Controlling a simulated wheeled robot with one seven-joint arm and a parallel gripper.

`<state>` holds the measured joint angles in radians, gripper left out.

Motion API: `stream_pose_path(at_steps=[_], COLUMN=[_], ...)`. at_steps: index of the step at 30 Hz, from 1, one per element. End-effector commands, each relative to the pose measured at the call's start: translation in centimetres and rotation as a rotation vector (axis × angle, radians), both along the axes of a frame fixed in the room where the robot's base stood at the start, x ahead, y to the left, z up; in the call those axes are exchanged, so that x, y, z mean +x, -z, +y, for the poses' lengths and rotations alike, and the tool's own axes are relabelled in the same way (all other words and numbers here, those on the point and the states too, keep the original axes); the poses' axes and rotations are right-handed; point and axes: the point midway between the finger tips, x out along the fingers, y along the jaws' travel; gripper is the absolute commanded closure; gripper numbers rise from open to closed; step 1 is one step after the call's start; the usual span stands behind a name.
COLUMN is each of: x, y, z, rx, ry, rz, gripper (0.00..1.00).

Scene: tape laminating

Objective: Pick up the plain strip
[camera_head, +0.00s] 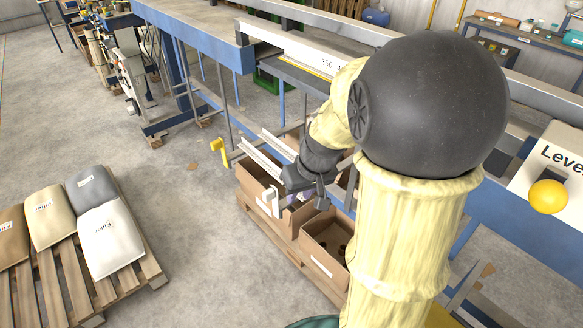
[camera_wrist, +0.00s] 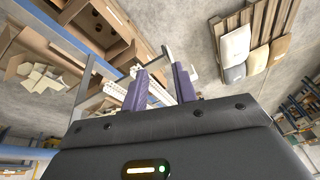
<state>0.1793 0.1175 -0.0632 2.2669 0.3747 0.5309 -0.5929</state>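Long pale strips or rails (camera_head: 258,159) run above the cardboard boxes in the head view, just left of my gripper (camera_head: 296,199). I cannot tell which of them, if any, is the plain strip. In the wrist view the two purple fingers of my gripper (camera_wrist: 160,72) stand apart, with a gap between their tips. A pale rail (camera_wrist: 118,89) lies left of the fingers, and a white upright end piece (camera_wrist: 190,62) shows just beyond the right finger. My gripper appears open and empty. My arm hides part of the workbench in the head view.
An open cardboard box (camera_head: 325,243) stands on a pallet below my gripper. A pallet with several sacks (camera_head: 110,238) is at the lower left. A long blue-framed bench (camera_head: 200,30) runs across the back.

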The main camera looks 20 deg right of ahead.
Motion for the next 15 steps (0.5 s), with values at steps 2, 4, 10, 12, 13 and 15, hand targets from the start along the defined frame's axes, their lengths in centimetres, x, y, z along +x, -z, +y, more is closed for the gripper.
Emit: stream_pose_path(at_steps=[2,4,10,12,13,15], x=[2.3,4.1,8.5,9.7,10.2,11.2], y=[2.3,2.8,3.4,3.6,3.5,3.4], z=[-2.1,-3.7,-8.6,-10.4,-11.1,-12.8], rx=[0.025,0.044,0.064,0.058,0.054,0.04], ry=[-0.017,-0.043,-0.127,-0.156,-0.17,-0.198], rz=[-0.044,-0.09,-0.25,-0.312,-0.339,-0.398], gripper=[0.72,0.72,0.72,0.72,0.72,0.72])
